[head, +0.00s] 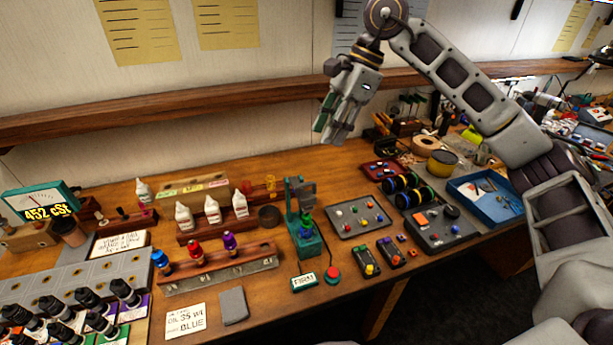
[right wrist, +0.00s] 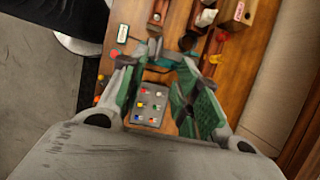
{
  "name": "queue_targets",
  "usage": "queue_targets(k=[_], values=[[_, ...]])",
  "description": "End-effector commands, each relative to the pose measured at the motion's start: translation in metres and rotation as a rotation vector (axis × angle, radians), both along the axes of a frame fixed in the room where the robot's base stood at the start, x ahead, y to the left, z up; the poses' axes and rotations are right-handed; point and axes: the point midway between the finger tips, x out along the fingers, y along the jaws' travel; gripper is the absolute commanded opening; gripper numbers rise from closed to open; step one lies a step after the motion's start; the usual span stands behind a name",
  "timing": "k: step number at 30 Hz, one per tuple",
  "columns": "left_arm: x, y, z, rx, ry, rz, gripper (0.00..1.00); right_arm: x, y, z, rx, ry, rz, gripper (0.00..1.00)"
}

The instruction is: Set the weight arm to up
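A green stand (head: 306,238) stands upright on the bench near the middle of the head view. A dark grey block (head: 308,189) juts to the right from its top; it looks like the weight arm, but its exact position is too small to tell. A blue and green piece sits below the block. My right gripper (head: 332,122) hangs high above the bench, behind and right of the stand, touching nothing. In the right wrist view its two green-padded fingers (right wrist: 160,92) are spread apart and empty. My left gripper is not in view.
A red button (head: 332,274) and small display (head: 304,282) lie before the stand. A grey parts tray (head: 359,219) is right of it. Bottle racks (head: 222,267) stand left. A wooden shelf (head: 200,108) runs along the wall behind my gripper.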

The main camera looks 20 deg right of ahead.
Motion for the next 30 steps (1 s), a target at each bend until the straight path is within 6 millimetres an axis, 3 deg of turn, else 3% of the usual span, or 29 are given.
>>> queue_targets(k=[8,30], values=[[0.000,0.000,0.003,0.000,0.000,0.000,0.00,0.001,0.007,-0.017,0.000,0.001,-0.001,0.32],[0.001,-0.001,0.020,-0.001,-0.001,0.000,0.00,0.004,0.044,-0.104,0.001,0.002,0.001,0.32]])
